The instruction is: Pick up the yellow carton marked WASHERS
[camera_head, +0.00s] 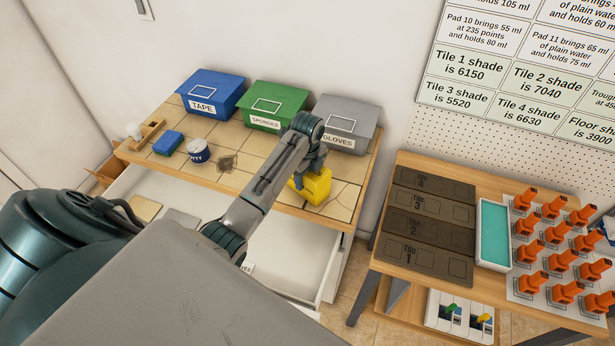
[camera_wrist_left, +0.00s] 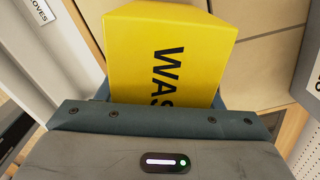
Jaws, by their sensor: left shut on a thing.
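The yellow carton (camera_head: 317,187) is at the right end of the tiled tabletop, in front of the grey GLOVES box. In the left wrist view the yellow carton (camera_wrist_left: 165,50) fills the middle, with the letters "WAS" showing on its face and the rest hidden by the gripper. My left gripper (camera_head: 298,181) is shut on the carton from above. I cannot tell whether the carton touches the table or is slightly raised. My right gripper is not in view.
Blue TAPE (camera_head: 213,91), green SPONGES (camera_head: 272,104) and grey GLOVES (camera_head: 349,123) boxes line the table's back. A blue sponge (camera_head: 168,142) and a tin (camera_head: 198,151) stand left. An open drawer (camera_head: 308,270) juts out below. A second table (camera_head: 385,247) stands right.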

